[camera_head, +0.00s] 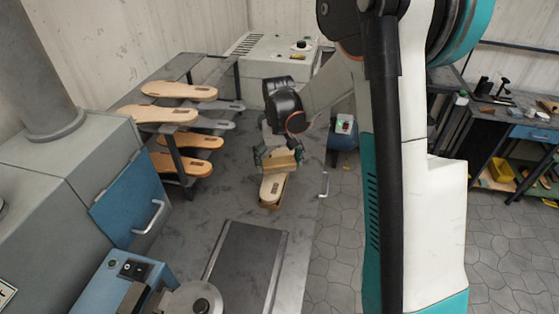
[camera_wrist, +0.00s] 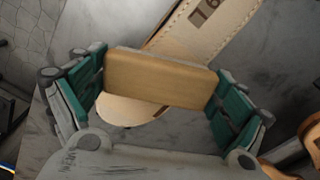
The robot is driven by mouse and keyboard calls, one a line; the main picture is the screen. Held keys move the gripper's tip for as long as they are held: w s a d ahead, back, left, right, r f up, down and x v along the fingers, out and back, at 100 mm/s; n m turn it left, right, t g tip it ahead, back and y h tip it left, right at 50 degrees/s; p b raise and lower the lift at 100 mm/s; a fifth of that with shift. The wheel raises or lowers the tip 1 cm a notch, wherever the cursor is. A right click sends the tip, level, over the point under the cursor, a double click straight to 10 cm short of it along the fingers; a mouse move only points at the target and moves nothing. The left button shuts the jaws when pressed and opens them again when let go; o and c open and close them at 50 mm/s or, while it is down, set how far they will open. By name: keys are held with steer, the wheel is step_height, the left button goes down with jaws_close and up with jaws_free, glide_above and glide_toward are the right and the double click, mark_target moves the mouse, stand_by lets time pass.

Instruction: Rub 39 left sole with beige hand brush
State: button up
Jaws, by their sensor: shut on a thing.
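My gripper (camera_head: 279,162) is shut on the beige hand brush (camera_head: 283,160), a block held crosswise between the two fingers. In the wrist view the brush (camera_wrist: 160,78) fills the gap between the green finger pads of the gripper (camera_wrist: 160,88). A light tan sole (camera_head: 271,189) lies beneath the brush on the grey table. It also shows in the wrist view (camera_wrist: 190,40), running under the brush from upper right to lower left. A dark printed number on it is only partly readable. The brush hides the sole's middle. I cannot tell whether brush and sole touch.
A rack (camera_head: 178,165) with several tan soles stands to the left of my gripper. A blue-fronted machine (camera_head: 125,205) is at the left, and a dark belt (camera_head: 245,258) lies in front. A workbench (camera_head: 505,118) with tools stands at the right.

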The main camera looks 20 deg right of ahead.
mark_target(285, 154)
steer(key=shift+s+a+r, duration=0.1)
steer(key=shift+s+a, duration=1.05)
steer(key=shift+s, duration=0.35)
steer(key=shift+s+a+r, duration=0.1)
steer(key=shift+s+a, duration=1.05)
steer(key=shift+s, duration=0.35)
steer(key=shift+s+a, duration=1.15)
steer(key=shift+s, duration=0.35)
steer(key=shift+w+d+f+b, duration=0.15)
steer(key=shift+w+d+b, duration=0.2)
steer(key=shift+w+d, duration=1.7)
steer(key=shift+w+d+f+b, duration=0.15)
steer(key=shift+w+d+b, duration=0.25)
steer(key=shift+w+d, duration=1.65)
steer(key=shift+w+d+f+b, duration=0.15)
steer(key=shift+w+d+b, duration=0.2)
steer(key=shift+w+d, duration=1.7)
steer(key=shift+w+a, duration=0.7)
steer(key=shift+w, duration=0.2)
steer(key=shift+w+d+f, duration=0.1)
steer(key=shift+w+d, duration=0.4)
steer(key=shift+w, duration=0.1)
